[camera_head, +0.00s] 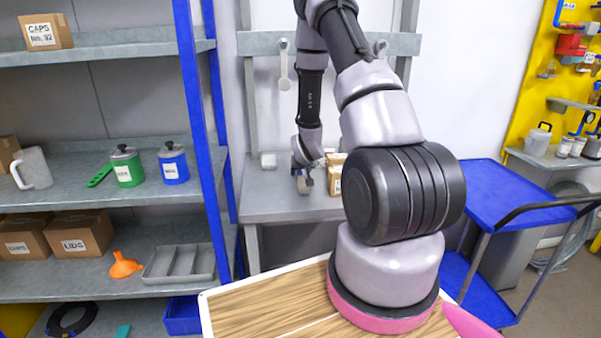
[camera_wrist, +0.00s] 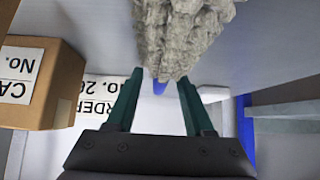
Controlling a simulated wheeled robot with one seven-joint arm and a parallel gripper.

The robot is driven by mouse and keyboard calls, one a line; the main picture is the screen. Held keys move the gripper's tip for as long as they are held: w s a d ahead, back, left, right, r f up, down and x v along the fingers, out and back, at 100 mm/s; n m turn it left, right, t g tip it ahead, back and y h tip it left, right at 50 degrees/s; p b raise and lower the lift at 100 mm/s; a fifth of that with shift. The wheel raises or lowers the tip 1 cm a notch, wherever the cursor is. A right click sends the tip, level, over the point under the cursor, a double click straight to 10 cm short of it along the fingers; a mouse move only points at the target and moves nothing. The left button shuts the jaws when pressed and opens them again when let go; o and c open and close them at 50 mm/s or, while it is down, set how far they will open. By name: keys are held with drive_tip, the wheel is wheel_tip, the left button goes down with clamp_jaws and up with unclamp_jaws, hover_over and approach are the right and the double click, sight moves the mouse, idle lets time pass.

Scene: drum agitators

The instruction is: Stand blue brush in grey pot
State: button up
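In the wrist view, a rough grey mass (camera_wrist: 185,35), which looks like the bristles of the brush, fills the top middle. A small blue part (camera_wrist: 160,88) shows below it. My gripper (camera_wrist: 160,78) has its two teal fingers on either side of the blue part, a gap between them; whether they touch the brush cannot be told. In the head view my gripper (camera_head: 303,172) is low over the back bench, with something pale grey under it. A light grey pot with a side handle (camera_head: 35,168) stands on the left shelf's middle level, far from the gripper.
Cardboard boxes (camera_head: 335,178) stand close to the gripper's right on the bench (camera_head: 275,208); one box (camera_wrist: 45,80) is near at left in the wrist view. Green (camera_head: 127,167) and blue (camera_head: 174,164) lidded pots stand on the left shelf. A blue post (camera_head: 193,90) edges it.

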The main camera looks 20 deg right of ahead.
drive_tip(key=shift+r, duration=0.1)
drive_tip(key=v, duration=1.2)
drive_tip(key=s+a+r+m+y, duration=0.1)
drive_tip(key=s+a+r, duration=0.25)
drive_tip(key=r, duration=0.65)
drive_tip(key=s+a+r+y, duration=0.1)
drive_tip(key=s+a+r, duration=0.25)
drive_tip(key=r, duration=0.65)
drive_tip(key=s+a+r+y, duration=0.1)
drive_tip(key=s+a+r, duration=0.1)
drive_tip(key=s+r, duration=0.3)
drive_tip(key=s+a+r+g+y, duration=0.1)
drive_tip(key=s+a+r, duration=0.2)
drive_tip(key=s, duration=0.9)
wheel_tip(320, 180, up, 3)
drive_tip(key=shift+f, duration=0.1)
drive_tip(key=shift+o, duration=0.2)
drive_tip(key=shift+s, duration=0.1)
